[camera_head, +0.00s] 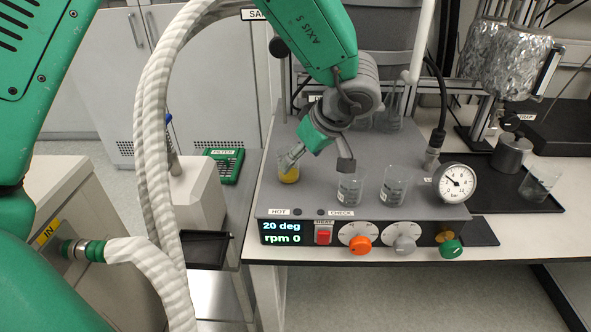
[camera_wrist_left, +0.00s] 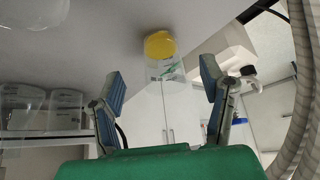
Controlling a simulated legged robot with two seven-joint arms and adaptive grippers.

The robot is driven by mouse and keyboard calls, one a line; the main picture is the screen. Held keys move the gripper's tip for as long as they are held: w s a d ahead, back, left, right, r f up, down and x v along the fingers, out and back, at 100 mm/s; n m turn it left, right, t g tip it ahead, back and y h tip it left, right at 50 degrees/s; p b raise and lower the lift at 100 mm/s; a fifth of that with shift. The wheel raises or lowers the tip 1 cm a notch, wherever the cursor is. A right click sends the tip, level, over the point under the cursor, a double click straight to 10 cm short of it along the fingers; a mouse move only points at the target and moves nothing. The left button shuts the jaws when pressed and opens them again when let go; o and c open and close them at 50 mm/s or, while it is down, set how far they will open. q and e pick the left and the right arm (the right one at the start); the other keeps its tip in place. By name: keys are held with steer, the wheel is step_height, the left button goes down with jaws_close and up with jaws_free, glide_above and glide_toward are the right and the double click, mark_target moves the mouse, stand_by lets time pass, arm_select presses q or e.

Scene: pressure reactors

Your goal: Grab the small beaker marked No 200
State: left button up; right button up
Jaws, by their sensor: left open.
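A small clear beaker with yellow contents (camera_head: 289,173) stands at the left edge of the grey hotplate. Two clear beakers with dark print, a left one (camera_head: 350,188) and a right one (camera_head: 393,187), stand near the front of the plate. The print on the beakers is too small to read, so I cannot tell which is No 200. My left gripper (camera_head: 318,162) is open and low over the plate, close to the yellow beaker. In the left wrist view, the yellow beaker (camera_wrist_left: 160,48) shows just beyond and between the open fingers (camera_wrist_left: 160,72). My right gripper is out of view.
The hotplate (camera_head: 280,198) has knobs and a display along its front. A round gauge (camera_head: 455,183) stands right of the beakers. More glassware (camera_head: 390,115) is behind my gripper. A tilted beaker (camera_head: 540,183) is at the right. A white hose (camera_head: 152,130) crosses the left.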

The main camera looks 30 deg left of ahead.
arm_select(q)
steer(key=shift+a+f, duration=0.3)
steer(key=a+f, duration=0.2)
steer(key=f, duration=0.1)
steer(key=a+f, duration=0.1)
steer(key=a, duration=0.1)
steer(key=shift+w+a+f+b, duration=0.1)
steer(key=shift+w+f+b, duration=0.05)
steer(key=shift+w+b, duration=0.2)
steer(key=shift+w+a+f, duration=0.1)
steer(key=shift+f, duration=0.2)
steer(key=shift+w+d+f, duration=0.1)
steer(key=shift+d, duration=0.55)
steer(key=shift+d+r, duration=0.1)
steer(key=shift+r, duration=0.1)
steer(key=c, duration=1.2)
steer(key=shift+a, duration=0.2)
steer(key=shift+c, duration=0.8)
steer(key=shift+a+f, duration=0.1)
steer(key=shift+a, duration=0.15)
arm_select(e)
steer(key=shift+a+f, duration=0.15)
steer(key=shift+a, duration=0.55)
